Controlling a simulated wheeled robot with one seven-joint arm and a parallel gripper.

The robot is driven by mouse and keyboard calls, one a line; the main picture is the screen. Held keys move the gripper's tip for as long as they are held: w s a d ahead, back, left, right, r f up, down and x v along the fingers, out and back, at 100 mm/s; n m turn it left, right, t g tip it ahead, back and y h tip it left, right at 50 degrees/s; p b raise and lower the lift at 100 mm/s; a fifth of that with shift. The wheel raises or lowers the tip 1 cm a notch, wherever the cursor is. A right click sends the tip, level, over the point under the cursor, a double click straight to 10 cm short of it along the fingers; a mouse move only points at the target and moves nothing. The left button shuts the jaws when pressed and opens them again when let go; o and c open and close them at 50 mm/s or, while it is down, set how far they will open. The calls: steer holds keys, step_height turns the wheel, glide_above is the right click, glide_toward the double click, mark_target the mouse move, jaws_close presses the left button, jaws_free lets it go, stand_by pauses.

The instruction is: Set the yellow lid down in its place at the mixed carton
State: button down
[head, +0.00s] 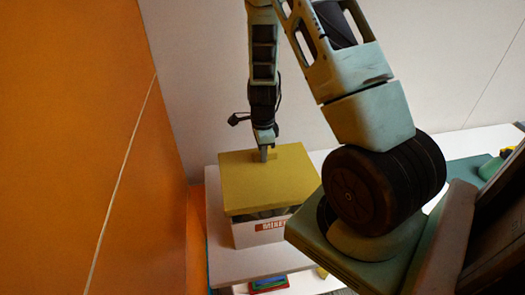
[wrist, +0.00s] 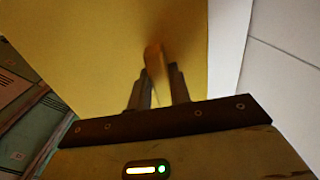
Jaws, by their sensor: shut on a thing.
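The yellow square lid (head: 262,185) lies roughly level over the white mixed carton (head: 248,236), which has a red label on its front. A dark gap with some contents shows between the lid's front edge and the carton's rim. I cannot tell whether the lid touches the rim at the back. My gripper (head: 267,155) points down and is shut on the lid's small raised handle. In the wrist view, the lid (wrist: 100,45) fills much of the picture, and my gripper (wrist: 158,92) has its two fingers on either side of the handle.
The carton stands on a white surface (head: 232,265). An orange panel (head: 70,150) rises close on the left, and a pale wall (head: 200,80) stands behind. Small coloured items (head: 269,283) show below the front edge. A green object (head: 490,168) lies at the far right.

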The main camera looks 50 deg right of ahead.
steer(key=shift+f+b, duration=2.95)
steer(key=shift+f, duration=0.8)
steer(key=shift+f, duration=0.35)
steer(key=c, duration=1.2)
jaws_free()
step_height(320, 180, up, 18)
steer(key=shift+f+b, duration=0.25)
steer(key=shift+b, duration=0.4)
